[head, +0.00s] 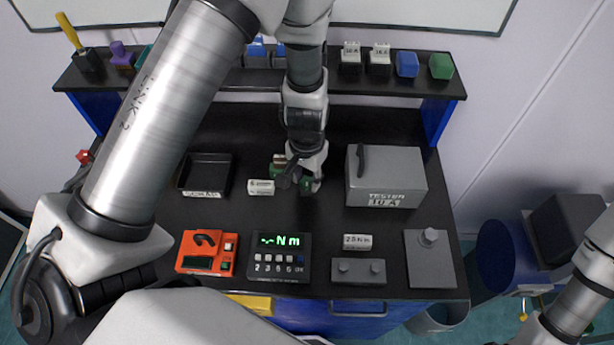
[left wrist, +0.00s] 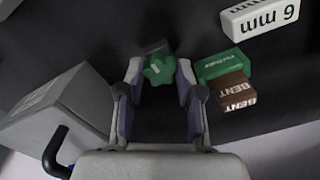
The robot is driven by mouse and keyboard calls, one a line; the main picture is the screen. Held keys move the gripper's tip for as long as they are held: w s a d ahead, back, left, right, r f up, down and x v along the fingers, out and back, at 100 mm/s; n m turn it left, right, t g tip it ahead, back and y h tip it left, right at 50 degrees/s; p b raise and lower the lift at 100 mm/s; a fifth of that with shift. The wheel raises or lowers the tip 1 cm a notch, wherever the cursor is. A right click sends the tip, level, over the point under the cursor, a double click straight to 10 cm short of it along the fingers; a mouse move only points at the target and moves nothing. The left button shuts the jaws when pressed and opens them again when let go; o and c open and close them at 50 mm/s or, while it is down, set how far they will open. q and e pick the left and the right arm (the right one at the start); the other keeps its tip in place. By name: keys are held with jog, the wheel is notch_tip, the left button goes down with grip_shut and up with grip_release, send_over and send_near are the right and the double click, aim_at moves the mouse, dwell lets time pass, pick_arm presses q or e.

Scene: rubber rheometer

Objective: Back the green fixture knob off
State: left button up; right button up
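The green fixture knob (left wrist: 159,70) has a lobed rim and a light mark on its face. In the left wrist view it lies between the tips of my left gripper (left wrist: 160,76), with a narrow gap at each side. A dark grey block (left wrist: 155,48) shows just behind the knob. My right gripper is out of view.
A green block (left wrist: 221,65) and a brown BENT block (left wrist: 236,92) stand close to the right finger. The grey tester box (head: 388,165) with a black handle stands at the right. A black tray (head: 222,190) is at the left.

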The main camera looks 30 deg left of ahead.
pick_arm(q)
jog(key=shift+o, duration=1)
jog(key=shift+f, duration=0.1)
